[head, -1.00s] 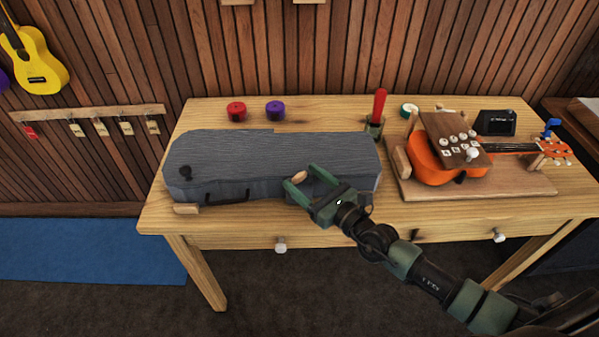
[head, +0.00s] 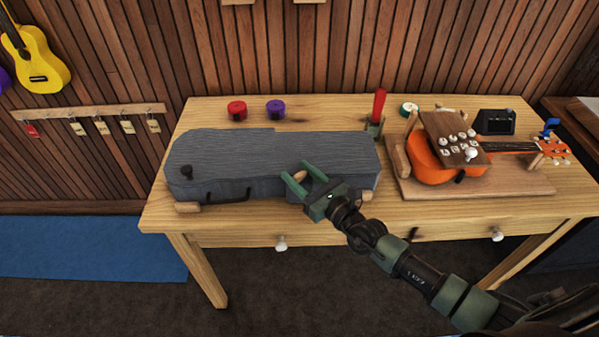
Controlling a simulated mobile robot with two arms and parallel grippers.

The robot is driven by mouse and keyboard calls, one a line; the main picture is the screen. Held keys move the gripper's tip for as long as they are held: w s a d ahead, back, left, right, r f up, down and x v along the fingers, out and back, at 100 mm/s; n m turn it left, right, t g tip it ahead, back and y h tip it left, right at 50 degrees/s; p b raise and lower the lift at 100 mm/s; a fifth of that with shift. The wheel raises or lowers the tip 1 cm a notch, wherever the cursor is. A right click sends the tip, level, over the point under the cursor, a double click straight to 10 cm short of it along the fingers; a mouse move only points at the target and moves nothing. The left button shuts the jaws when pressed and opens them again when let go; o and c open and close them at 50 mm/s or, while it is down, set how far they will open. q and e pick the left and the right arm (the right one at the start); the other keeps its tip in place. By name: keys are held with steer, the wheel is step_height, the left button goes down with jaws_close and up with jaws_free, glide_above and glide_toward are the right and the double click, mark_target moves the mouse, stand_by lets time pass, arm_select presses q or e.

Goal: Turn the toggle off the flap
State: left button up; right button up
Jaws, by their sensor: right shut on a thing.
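A grey instrument case (head: 270,150) lies closed along the left part of the table. A small light-wood toggle (head: 300,176) shows at the right part of its front edge. My right gripper (head: 301,175) reaches in from the lower right. Its two green fingers are shut on the toggle, one on each side. The flap under the toggle cannot be made out behind the fingers. My left gripper is not in view.
An orange ukulele (head: 430,164) rests in a wooden stand (head: 480,188) at the right. A red-handled tool (head: 379,106) stands in a holder behind the case. Red (head: 237,110) and purple (head: 275,110) rolls sit at the back. The table's front edge is clear.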

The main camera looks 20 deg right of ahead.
steer(key=m+h+p, duration=0.1)
steer(key=h+p, duration=0.1)
steer(key=p, duration=0.1)
steer(key=m+t+h+p, duration=0.1)
steer(key=shift+a+r+m+h+p, duration=0.1)
steer(key=shift+r+m+h+p, duration=0.15)
steer(key=shift+m+h+p, duration=0.45)
steer(key=shift+h, duration=0.3)
steer(key=shift+f+m+h, duration=0.1)
steer(key=shift+m+h, duration=0.3)
steer(key=shift+h, duration=0.2)
steer(key=shift+f+m+h+p, duration=0.15)
steer(key=shift+m+h+p, duration=0.35)
steer(key=shift+h, duration=0.6)
steer(key=shift+m+h+b, duration=0.35)
steer(key=shift+m+h, duration=0.85)
steer(key=shift+h, duration=0.5)
steer(key=o, duration=1.4)
steer(key=shift+c, duration=0.2)
